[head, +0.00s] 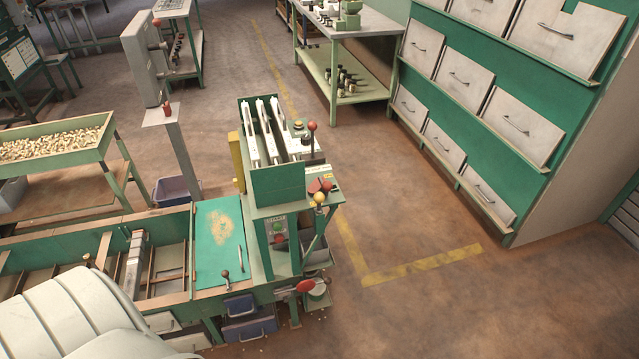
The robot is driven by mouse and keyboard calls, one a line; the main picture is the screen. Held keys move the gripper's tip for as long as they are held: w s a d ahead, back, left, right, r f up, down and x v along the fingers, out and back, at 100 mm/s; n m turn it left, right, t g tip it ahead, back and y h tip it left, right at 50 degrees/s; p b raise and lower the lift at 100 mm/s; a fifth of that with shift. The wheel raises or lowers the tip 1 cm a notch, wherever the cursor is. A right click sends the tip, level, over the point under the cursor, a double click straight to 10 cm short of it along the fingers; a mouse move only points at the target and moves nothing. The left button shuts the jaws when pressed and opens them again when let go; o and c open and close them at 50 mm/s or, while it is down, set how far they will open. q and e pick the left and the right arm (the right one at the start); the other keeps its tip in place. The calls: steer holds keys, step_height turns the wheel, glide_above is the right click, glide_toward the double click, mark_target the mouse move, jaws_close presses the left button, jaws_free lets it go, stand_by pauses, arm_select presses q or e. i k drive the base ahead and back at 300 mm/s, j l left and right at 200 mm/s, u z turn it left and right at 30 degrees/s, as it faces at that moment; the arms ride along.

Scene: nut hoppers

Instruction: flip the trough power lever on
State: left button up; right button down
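Several levers are in the head view, and I cannot tell which is the trough power lever. A small red lever (167,107) stands upright on a grey post (181,160), to the right of a green-edged trough (112,150) full of nuts. A red ball knob (312,126) tops a lever on the green hopper machine (278,185). A grey cabinet (146,70) also has a red knob (156,21). Neither gripper is in view.
A drawer cabinet (490,90) stands at the right. The brown floor (410,220) between is open, with a yellow line (420,265).

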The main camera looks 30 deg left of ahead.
mark_target(320, 182)
steer(key=i+l, duration=0.2)
steer(key=l, duration=0.15)
steer(key=i+l, duration=0.45)
steer(key=l, duration=0.25)
steer(key=u, duration=2.7)
